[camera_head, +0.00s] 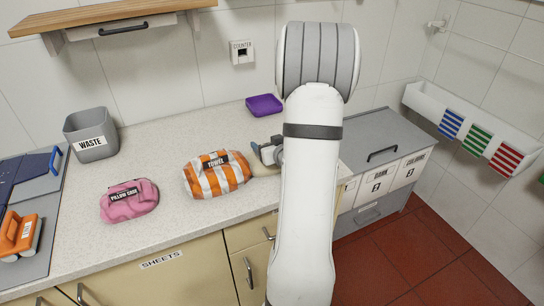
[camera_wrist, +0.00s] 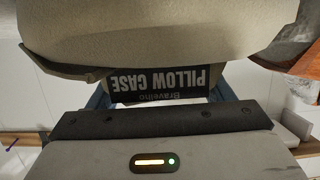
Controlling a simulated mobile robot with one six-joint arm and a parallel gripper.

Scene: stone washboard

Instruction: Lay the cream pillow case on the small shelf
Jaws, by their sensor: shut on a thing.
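The cream pillow case (camera_wrist: 170,35) fills the top of the wrist view, its black PILLOW CASE label hanging upside down in the picture. My gripper (camera_wrist: 160,96) is shut on it, with one finger on either side of the label. In the head view my gripper (camera_head: 268,152) is over the counter, right of the striped towel, and my arm hides most of the pillow case; a cream edge (camera_head: 262,169) shows beside the towel. A wooden shelf (camera_head: 110,12) is on the wall at upper left; I cannot tell whether it is the small shelf.
On the counter (camera_head: 200,228) stand an orange-striped towel bundle (camera_head: 217,175), a pink pillow case (camera_head: 129,201), a grey waste bin (camera_head: 91,134) and a purple tray (camera_head: 264,105).

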